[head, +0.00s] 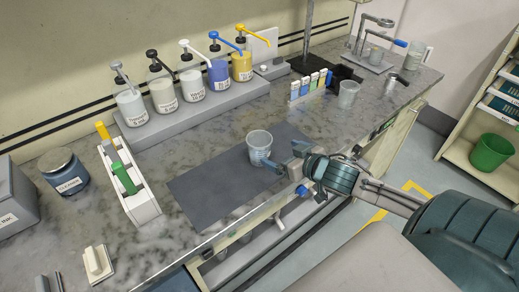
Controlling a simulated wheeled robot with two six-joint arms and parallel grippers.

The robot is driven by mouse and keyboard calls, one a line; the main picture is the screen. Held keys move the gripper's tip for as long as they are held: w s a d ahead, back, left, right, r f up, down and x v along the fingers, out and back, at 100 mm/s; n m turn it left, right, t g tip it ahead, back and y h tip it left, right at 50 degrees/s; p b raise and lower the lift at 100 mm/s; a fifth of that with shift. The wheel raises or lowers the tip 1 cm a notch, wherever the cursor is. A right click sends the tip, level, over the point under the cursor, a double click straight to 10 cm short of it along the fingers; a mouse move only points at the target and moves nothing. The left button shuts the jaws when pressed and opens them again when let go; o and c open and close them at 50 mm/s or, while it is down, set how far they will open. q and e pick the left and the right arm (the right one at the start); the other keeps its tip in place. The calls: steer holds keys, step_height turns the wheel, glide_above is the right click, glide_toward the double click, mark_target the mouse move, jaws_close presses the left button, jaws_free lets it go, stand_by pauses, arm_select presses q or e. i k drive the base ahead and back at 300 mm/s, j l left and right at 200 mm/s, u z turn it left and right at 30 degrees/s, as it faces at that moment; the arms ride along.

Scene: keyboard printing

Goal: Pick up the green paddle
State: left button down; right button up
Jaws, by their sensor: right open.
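The green paddle (124,178) stands in a white slotted holder (143,207) on the left part of the counter. Its green handle sticks up from the front slots; its lower part is hidden in the holder. A yellow-handled paddle (103,132) stands at the back of the same holder. My right gripper (282,157) is open and empty, at the front edge of the dark mat, well to the right of the green paddle. It is just beside a clear cup; I cannot tell whether they touch. My left gripper is not in view.
The clear cup (259,143) stands on the dark mat (212,192). Several pump bottles stand on a grey riser (200,108) behind. The mat's left part is clear.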

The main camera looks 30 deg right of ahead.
mark_target(118, 168)
steer(key=i+j, duration=0.1)
steer(key=j, duration=0.75)
steer(key=i+j+z, duration=0.1)
steer(key=j, duration=0.75)
